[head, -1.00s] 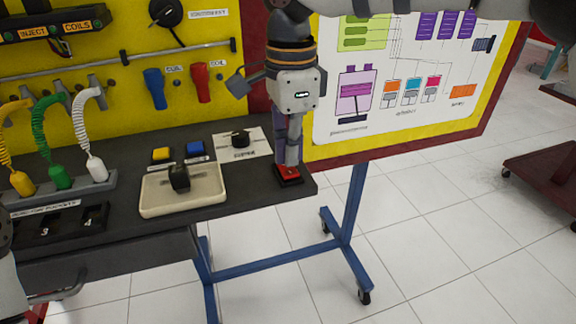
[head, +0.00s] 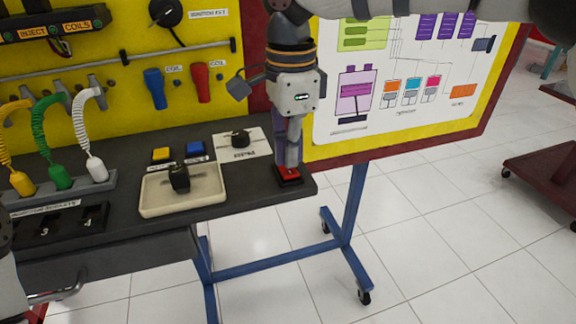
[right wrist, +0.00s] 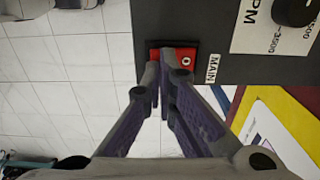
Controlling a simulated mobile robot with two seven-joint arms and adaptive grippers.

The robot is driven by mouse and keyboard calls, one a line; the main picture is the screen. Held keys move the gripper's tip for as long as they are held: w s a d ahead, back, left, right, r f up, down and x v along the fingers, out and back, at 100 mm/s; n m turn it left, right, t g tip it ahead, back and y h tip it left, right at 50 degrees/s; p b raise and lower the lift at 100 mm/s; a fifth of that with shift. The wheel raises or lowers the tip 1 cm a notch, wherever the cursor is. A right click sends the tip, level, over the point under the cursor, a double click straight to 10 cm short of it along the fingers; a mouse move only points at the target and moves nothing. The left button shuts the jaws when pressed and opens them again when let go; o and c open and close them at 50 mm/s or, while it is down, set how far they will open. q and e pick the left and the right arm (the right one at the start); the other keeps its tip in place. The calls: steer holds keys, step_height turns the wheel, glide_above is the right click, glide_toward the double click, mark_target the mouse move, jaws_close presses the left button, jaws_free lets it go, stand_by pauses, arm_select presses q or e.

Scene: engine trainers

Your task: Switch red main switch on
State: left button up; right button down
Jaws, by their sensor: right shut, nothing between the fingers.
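The red main switch (head: 288,173) is a red rocker in a black frame at the right front corner of the dark bench top. In the right wrist view the red switch (right wrist: 188,60) shows an "O" mark on its right part, beside a "MAIN" label (right wrist: 213,68). My right gripper (head: 291,163) points down at the switch, shut and empty. In the right wrist view its fingertips (right wrist: 160,85) overlap the left part of the switch and hide it; whether they touch it I cannot tell. My left gripper does not show.
Yellow (head: 161,154) and blue (head: 194,149) buttons and a dial plate (head: 258,150) lie behind. The yellow panel (head: 200,115) rises at the back. Open floor lies right.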

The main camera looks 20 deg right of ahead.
mark_target(290, 172)
steer(key=shift+f, duration=1)
stand_by(0.3)
step_height(290, 172, up, 5)
steer(key=shift+r+p, duration=0.1)
steer(key=shift+p, duration=0.4)
steer(key=shift+r, duration=0.95)
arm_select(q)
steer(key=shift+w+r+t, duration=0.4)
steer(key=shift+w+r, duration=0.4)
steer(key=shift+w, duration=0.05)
